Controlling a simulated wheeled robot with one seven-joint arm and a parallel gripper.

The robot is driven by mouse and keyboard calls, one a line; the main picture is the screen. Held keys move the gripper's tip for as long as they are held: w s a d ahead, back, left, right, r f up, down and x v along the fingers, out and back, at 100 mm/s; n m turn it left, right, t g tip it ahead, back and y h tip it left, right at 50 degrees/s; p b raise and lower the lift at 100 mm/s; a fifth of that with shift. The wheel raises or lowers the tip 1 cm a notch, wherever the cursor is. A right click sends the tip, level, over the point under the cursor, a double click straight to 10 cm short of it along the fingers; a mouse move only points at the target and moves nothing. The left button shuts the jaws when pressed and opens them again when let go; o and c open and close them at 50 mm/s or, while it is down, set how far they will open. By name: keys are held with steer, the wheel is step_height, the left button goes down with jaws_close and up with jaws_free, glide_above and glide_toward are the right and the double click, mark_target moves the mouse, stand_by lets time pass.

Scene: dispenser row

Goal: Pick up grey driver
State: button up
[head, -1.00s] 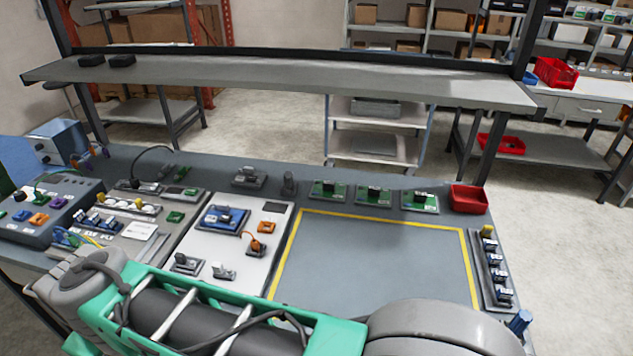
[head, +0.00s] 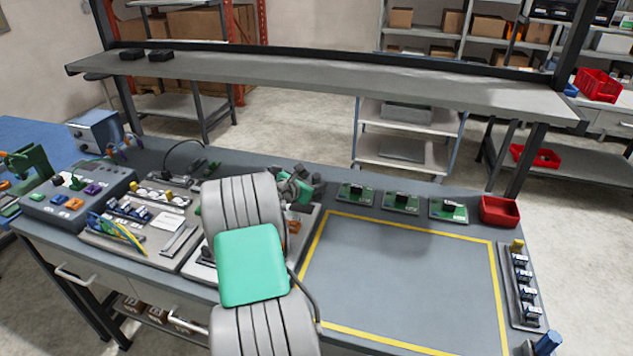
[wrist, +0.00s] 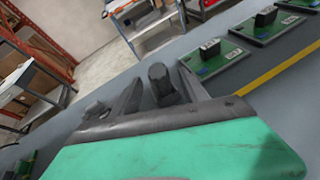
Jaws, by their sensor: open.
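The grey driver (wrist: 161,84) stands upright, its dark ribbed handle showing in the wrist view. My gripper (wrist: 160,74) is open, with one finger on each side of the handle. Whether either finger touches it cannot be told. In the head view my gripper (head: 303,187) is low over the back of the bench, behind my arm. The driver is mostly hidden there among the fingers, and its lower end is hidden in the wrist view.
Green circuit boards (head: 401,202) and a red bin (head: 499,211) line the back edge to the right. The yellow-outlined area (head: 400,270) is clear. A raised shelf (head: 330,76) spans the bench. My arm covers much of the white panel.

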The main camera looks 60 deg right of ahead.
steer(key=x, duration=0.3)
steer(key=shift+d+f+p, duration=0.2)
steer(key=shift+d+p, duration=0.1)
jaws_close()
stand_by(0.3)
